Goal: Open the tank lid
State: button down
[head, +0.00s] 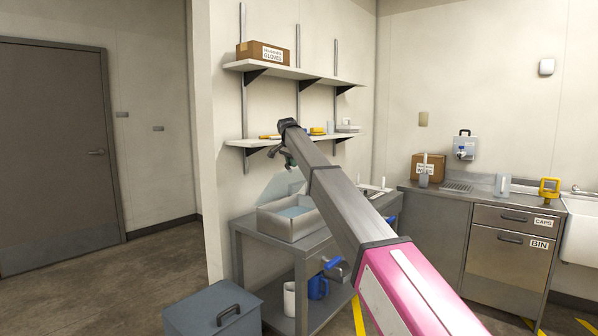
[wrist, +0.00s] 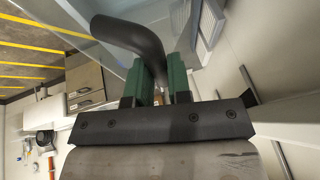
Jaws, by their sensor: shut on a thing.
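The tank (head: 272,226) is a light grey open-topped box with pale blue liquid, standing on a metal table. Its clear lid (head: 280,188) stands tilted up at the tank's back, well above the rim. My gripper (head: 290,160) is above the tank at the lid's upper part. In the wrist view, the green fingers of my gripper (wrist: 162,75) are shut on the curved black lid handle (wrist: 128,33), and the see-through lid (wrist: 205,62) lies behind it. In the head view the handle is too small to make out.
A grey chest (head: 190,305) with a black handle stands on the floor at the front left. Two wall shelves (head: 290,70) are close to my arm. A metal counter (head: 440,196) stands at the right. Open floor lies at the left.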

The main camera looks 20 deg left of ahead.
jog(key=shift+w+a+r, duration=0.15)
jog(key=shift+w+a, duration=0.15)
jog(key=shift+a, duration=0.5)
jog(key=shift+w+a+r, duration=0.2)
jog(key=shift+w+a, duration=0.05)
jog(key=shift+a, duration=0.6)
jog(key=shift+w+a+r, duration=0.15)
jog(key=shift+w+a, duration=0.15)
jog(key=shift+a, duration=0.5)
jog(key=c, duration=1.1)
grip_release()
jog(key=shift+f, duration=0.15)
jog(key=shift+o, duration=0.2)
jog(key=shift+r, duration=0.25)
